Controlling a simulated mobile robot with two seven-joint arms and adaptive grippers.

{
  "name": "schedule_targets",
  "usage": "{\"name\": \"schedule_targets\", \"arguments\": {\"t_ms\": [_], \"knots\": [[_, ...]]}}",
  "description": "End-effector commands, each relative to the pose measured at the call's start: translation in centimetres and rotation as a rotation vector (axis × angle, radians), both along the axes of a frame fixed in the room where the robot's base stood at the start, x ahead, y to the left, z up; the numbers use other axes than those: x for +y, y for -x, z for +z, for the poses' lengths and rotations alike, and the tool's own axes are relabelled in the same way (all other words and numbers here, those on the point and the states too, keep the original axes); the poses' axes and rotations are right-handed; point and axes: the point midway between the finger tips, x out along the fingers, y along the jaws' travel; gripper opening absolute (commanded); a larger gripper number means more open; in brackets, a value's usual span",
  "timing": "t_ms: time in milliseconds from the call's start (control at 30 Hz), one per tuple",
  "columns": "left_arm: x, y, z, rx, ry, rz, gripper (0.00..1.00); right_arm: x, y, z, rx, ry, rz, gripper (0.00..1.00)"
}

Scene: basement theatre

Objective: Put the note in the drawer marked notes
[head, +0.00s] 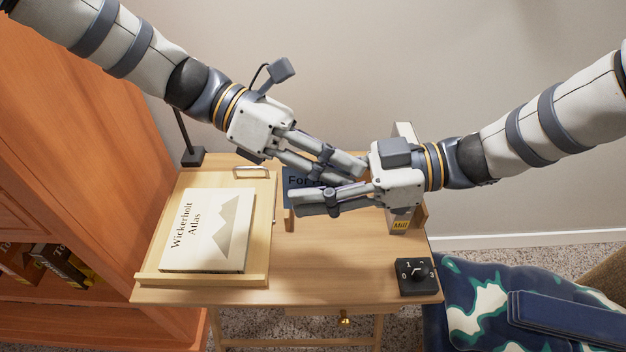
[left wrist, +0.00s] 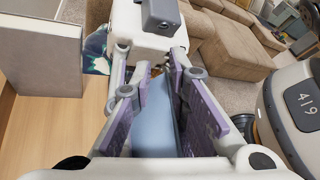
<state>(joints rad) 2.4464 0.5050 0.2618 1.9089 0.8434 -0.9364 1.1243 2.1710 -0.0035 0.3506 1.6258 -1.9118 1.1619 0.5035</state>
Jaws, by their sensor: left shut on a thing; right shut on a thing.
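A blue book (head: 293,181) with partly covered lettering beginning "For" is over the desk (head: 330,262). My left gripper (head: 350,168) and my right gripper (head: 298,199) cross closely over it, hiding much of it. In the left wrist view, the blue book (left wrist: 155,112) stands between the gripper fingers. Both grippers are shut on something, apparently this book. A drawer with a brass knob (head: 345,321) is under the desk's front edge; no marking on it shows. I see no note in either view.
A slanted book stand (head: 262,225) holds the Wickerholt Atlas (head: 208,230) at left. A black dial box (head: 416,277) sits at the front right corner. A book marked "Mill" (head: 400,224) stands behind it. A camouflage-patterned chair (head: 480,300) is at right. The desk's front middle is clear.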

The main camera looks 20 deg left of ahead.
Motion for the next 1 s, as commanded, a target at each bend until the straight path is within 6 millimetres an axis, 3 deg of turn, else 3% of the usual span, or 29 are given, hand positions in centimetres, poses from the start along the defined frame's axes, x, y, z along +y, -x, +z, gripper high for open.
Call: {"name": "schedule_targets", "arguments": {"t_ms": [33, 100, 167, 533, 800, 1000], "knots": [[-0.1, 0.2, -0.1, 0.004, 0.000, -0.006, 0.07, 0.0, -0.2, 0.1, -0.002, -0.002, -0.004, 0.13], [-0.1, 0.2, -0.1, 0.004, 0.000, -0.006, 0.31, 0.0, -0.2, 0.1, -0.002, -0.002, -0.004, 0.12], [-0.1, 0.2, -0.1, 0.005, 0.000, -0.006, 0.39, 0.0, -0.2, 0.1, -0.004, -0.002, -0.004, 0.12], [0.8, 0.0, 0.2, 0.001, -0.003, -0.001, 0.39, 0.0, -0.2, 0.2, -0.003, -0.004, -0.002, 0.12], [7.3, -0.6, 2.7, -0.003, -0.001, 0.001, 0.39, 0.0, -0.1, 0.1, -0.002, -0.003, -0.003, 0.11], [10.6, -0.7, 3.9, 0.001, 0.002, -0.003, 0.39, 0.0, -0.1, 0.1, -0.001, -0.001, -0.002, 0.10]]}}
